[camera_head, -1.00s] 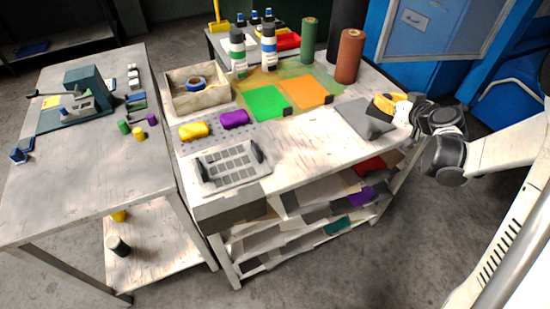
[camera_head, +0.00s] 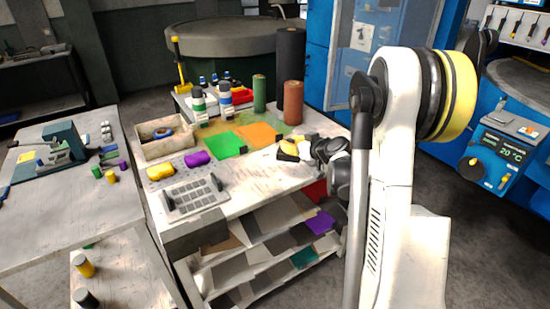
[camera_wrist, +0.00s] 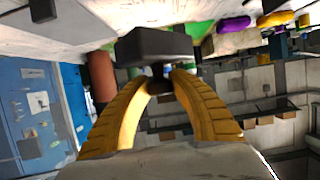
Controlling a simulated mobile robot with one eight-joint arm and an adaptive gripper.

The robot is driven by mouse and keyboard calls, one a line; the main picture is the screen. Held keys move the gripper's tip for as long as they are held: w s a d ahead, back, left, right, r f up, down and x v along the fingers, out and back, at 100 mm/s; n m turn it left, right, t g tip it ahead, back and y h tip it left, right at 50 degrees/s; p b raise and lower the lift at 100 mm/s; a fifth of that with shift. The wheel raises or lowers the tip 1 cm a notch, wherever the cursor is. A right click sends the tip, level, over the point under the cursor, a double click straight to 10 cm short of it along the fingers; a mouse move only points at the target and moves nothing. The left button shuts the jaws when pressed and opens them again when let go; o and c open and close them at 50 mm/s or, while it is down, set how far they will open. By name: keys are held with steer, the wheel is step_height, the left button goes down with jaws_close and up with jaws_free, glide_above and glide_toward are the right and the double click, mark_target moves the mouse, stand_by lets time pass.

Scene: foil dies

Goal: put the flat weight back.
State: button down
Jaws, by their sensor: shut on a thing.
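The flat weight (camera_wrist: 155,45) is a dark grey block with a small knob, seen in the wrist view. My gripper (camera_wrist: 161,74) has its two yellow fingers shut on the knob. In the head view my gripper (camera_head: 290,149) is over the right part of the work table, just right of the orange sheet (camera_head: 258,135). The weight (camera_head: 288,157) shows there only as a small dark patch below the fingers. I cannot tell how far it is above the table.
A green sheet (camera_head: 226,145) lies left of the orange one. A brown roll (camera_head: 293,103) and a green roll (camera_head: 259,94) stand behind. A grey slotted tray (camera_head: 195,194), yellow (camera_head: 160,172) and purple (camera_head: 197,159) pieces and a wooden bin (camera_head: 165,138) are at left.

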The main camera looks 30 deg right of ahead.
steer(key=shift+w+a+f+b, duration=0.85)
steer(key=shift+w+a+f, duration=0.3)
steer(key=shift+f, duration=0.45)
steer(key=shift+w+a+f+b, duration=0.9)
steer(key=shift+w+f, duration=0.35)
steer(key=shift+f, duration=0.4)
steer(key=shift+w+a+f+b, duration=0.85)
steer(key=shift+w+a+f, duration=0.3)
steer(key=shift+f, duration=0.45)
steer(key=shift+d+f, duration=0.1)
steer(key=c, duration=1.6)
jaws_free()
steer(key=shift+f, duration=0.1)
steer(key=o, duration=0.4)
